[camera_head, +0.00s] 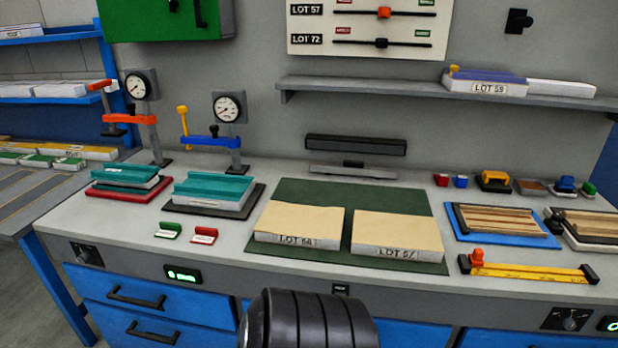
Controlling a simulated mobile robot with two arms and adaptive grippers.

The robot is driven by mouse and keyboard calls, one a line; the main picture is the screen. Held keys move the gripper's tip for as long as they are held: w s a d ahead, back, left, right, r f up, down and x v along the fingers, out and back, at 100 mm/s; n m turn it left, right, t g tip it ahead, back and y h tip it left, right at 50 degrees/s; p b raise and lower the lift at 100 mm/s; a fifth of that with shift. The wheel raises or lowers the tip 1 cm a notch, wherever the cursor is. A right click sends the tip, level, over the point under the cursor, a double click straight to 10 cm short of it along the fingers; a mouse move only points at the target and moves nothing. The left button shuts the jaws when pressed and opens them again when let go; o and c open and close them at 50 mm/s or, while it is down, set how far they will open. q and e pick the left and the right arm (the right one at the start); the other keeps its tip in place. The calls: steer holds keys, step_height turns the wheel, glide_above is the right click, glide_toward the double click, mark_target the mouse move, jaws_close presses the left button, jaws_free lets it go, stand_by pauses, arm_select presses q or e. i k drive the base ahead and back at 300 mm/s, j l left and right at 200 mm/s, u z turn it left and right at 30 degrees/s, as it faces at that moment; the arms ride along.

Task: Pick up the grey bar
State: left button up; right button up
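A long dark grey bar (355,145) lies level at the back middle of the workbench, in front of the grey wall. Just below it in the picture is a lighter grey flat strip (325,169) with a small black block (353,164) at its middle. I cannot tell which of the two the task means, or whether the dark bar rests on the strip. Neither of my grippers shows, and nothing touches the bar. A black ridged part, probably mine, shows at the bottom middle.
A green mat (390,195) with two panels, LOT 64 (298,222) and LOT 57 (398,233), lies in front of the bar. Gauge stands (229,107) rise to its left. Small coloured items (494,181) sit to its right. A shelf (370,93) overhangs at the back.

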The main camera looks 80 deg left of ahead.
mark_target(353, 167)
steer(key=u, duration=2.4)
